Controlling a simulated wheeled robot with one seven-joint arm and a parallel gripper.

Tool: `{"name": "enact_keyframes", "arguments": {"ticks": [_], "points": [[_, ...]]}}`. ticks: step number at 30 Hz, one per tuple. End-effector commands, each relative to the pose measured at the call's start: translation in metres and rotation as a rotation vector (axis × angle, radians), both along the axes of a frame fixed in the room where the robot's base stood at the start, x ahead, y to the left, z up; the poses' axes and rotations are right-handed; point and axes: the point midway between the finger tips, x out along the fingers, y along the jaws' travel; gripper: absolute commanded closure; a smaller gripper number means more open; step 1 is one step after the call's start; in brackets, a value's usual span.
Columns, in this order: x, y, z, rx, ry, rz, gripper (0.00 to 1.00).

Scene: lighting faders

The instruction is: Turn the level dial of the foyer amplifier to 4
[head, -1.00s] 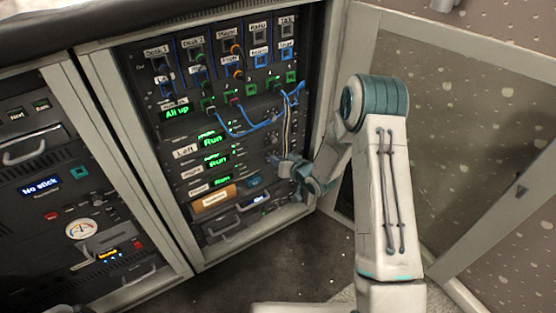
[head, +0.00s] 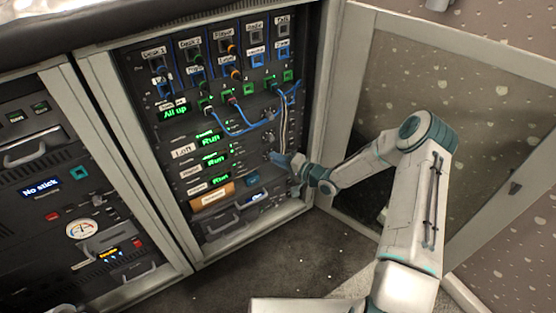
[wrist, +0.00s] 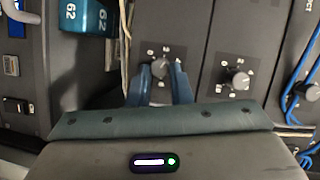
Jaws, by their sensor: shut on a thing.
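Three amplifier panels with green "Run" displays (head: 221,179) sit in the lower half of the right rack. The upper label looks like "Loft"; I cannot read the others, so I cannot tell which is the foyer. My gripper (head: 275,157) is at their right side in the head view. In the wrist view, my gripper (wrist: 162,80) has its two blue fingers on either side of a round grey dial (wrist: 160,67) and is shut on it. Numbers ring the dial, partly hidden by the fingers; I cannot read its setting. A second, similar dial (wrist: 238,79) stands free to the right.
Blue patch cables (head: 250,126) and pale cords hang above and beside my gripper. A teal block marked 62 (wrist: 87,16) is to the left in the wrist view. An open rack door (head: 440,130) stands to the right of my arm.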

Motion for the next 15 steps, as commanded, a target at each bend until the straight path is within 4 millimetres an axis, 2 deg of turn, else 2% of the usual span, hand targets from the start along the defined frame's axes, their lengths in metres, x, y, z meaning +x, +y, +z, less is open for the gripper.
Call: {"name": "enact_keyframes", "arguments": {"ticks": [15], "points": [[0.0010, -0.0009, -0.0072, 0.339, 0.227, -0.002, 1.00]]}}
